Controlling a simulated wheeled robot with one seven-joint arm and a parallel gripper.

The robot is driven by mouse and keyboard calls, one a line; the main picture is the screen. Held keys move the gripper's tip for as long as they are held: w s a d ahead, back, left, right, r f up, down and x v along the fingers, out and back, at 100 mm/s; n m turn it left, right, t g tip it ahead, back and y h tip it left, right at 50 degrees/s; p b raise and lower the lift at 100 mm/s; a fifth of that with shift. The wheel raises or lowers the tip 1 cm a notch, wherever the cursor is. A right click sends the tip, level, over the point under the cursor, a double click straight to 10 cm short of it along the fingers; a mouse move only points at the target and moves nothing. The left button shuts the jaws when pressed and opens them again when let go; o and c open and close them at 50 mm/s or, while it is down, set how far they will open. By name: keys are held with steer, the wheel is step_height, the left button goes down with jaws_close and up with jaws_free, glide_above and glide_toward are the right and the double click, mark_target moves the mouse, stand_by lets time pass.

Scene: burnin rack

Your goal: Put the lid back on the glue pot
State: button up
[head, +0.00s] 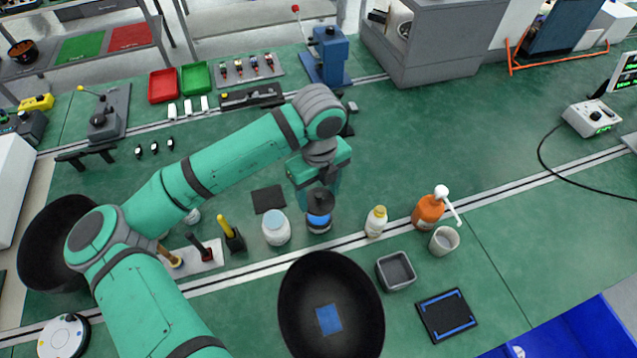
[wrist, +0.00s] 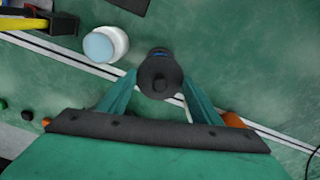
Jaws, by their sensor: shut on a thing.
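My gripper (wrist: 160,84) is shut on a dark round lid (wrist: 160,72) with a knob on top, one finger on each side of it. In the head view the lid (head: 320,203) is level and directly over the glue pot (head: 319,223), which shows a blue band. I cannot tell whether the lid rests on the rim or hangs just above it. In the wrist view the lid hides nearly all of the pot; only a bit of blue shows past its far edge. The fingers are partly hidden in the head view.
A white jar with a pale blue top (head: 276,229) stands close on the left. A big black bowl (head: 330,305) and grey bin (head: 396,270) are in front.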

steer(key=shift+f, duration=2.95)
steer(key=shift+f, duration=0.2)
steer(key=o, duration=1.6)
steer(key=shift+r, duration=3.5)
jaws_close()
